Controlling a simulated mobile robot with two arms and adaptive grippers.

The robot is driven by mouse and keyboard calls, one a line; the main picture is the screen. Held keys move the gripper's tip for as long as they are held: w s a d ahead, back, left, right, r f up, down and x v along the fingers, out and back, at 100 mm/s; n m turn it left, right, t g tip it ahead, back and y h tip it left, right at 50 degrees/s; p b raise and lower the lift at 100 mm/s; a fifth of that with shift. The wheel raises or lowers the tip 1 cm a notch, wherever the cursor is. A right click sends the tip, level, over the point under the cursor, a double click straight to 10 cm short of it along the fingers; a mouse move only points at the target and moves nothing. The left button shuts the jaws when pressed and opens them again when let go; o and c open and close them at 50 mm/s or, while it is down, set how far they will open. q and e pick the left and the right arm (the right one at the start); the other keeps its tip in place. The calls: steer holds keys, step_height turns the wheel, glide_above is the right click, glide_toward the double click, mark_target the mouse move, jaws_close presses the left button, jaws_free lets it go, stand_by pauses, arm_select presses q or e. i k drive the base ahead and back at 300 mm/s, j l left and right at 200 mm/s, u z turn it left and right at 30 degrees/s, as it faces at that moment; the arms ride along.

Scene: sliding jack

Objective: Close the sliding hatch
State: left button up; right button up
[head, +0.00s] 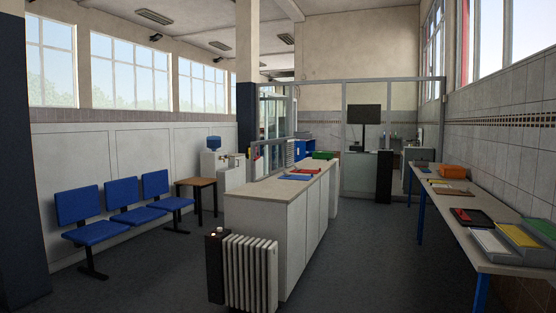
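I cannot clearly make out a sliding hatch in the head view. A low framed glass screen (270,160) stands along the far left side of the long white counter (278,235). Behind it is a taller framed glass partition (277,113). Whether any pane of these slides, or stands open or shut, is too small to tell. Neither of my grippers is in view.
A white radiator (250,273) and a dark box (215,265) stand at the counter's near end. Blue chairs (128,204) line the left wall. A long table (470,215) with trays runs along the right. The floor (365,255) between counter and table is clear.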

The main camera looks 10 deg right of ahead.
mark_target(271, 172)
steer(key=i+l+z, duration=0.8)
steer(key=i, duration=0.7)
steer(key=i+l+z, duration=0.1)
steer(key=i+z, duration=0.25)
steer(key=i, duration=0.6)
steer(key=i+j, duration=0.1)
steer(key=i, duration=3.45)
steer(key=i+u, duration=0.3)
steer(key=i, duration=0.15)
steer(key=i+u, duration=0.3)
steer(key=i, duration=0.15)
steer(key=i+l+u, duration=0.15)
steer(key=i+u, duration=0.15)
steer(key=i+l+u, duration=0.3)
steer(key=i, duration=0.25)
